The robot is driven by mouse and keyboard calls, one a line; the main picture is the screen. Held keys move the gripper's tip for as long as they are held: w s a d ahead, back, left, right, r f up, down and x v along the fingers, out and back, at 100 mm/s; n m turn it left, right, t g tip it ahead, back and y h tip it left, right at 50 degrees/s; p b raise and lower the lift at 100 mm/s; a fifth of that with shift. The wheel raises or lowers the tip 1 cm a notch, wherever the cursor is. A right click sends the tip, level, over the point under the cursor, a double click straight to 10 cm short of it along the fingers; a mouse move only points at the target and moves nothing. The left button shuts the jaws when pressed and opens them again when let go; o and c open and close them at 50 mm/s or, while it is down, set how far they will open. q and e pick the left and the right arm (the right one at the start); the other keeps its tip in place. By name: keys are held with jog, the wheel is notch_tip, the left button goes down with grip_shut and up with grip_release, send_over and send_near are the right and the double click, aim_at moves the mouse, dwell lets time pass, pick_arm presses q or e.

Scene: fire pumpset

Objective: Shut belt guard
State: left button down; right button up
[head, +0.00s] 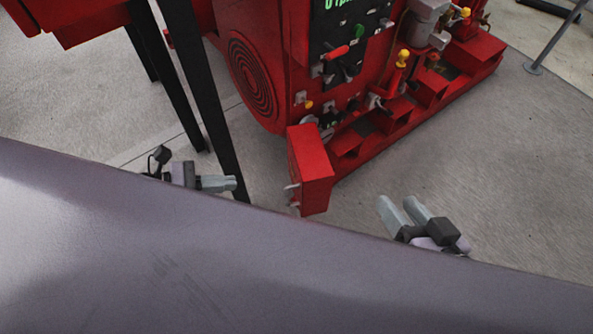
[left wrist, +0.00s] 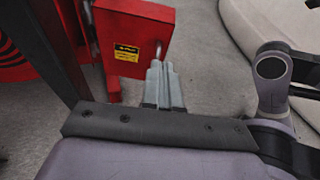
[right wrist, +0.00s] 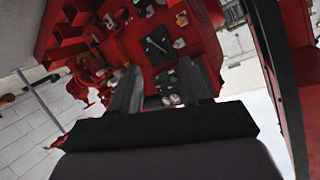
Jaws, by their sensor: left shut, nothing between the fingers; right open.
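The belt guard (head: 311,168) is a red box-shaped cover at the near end of the red pumpset, standing swung out from it. Its metal handle (head: 292,194) is on the left face. In the left wrist view the guard (left wrist: 137,22) shows a yellow label, and its handle is near the fingertips. My left gripper (head: 234,184) is shut and empty, left of the guard and apart from it in the head view. My right gripper (head: 396,202) is open and empty, right of the guard. Its fingers (right wrist: 160,75) point towards the pumpset in the right wrist view.
The red pumpset (head: 290,50) with valves and a control panel fills the upper middle. Black posts (head: 200,95) stand behind my left gripper. A grey stand foot (head: 533,68) is at the upper right. Grey floor (head: 480,150) right of the guard is clear.

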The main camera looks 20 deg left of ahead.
pick_arm(q)
jog(key=b, duration=0.2)
send_near(300, 177)
jog(key=shift+m, duration=0.3)
jog(key=x, duration=0.5)
jog(key=shift+w+f, duration=0.2)
jog(key=shift+f, duration=0.15)
jog(key=shift+w+d, duration=0.3)
jog(key=shift+d, duration=0.2)
jog(key=shift+d, duration=0.1)
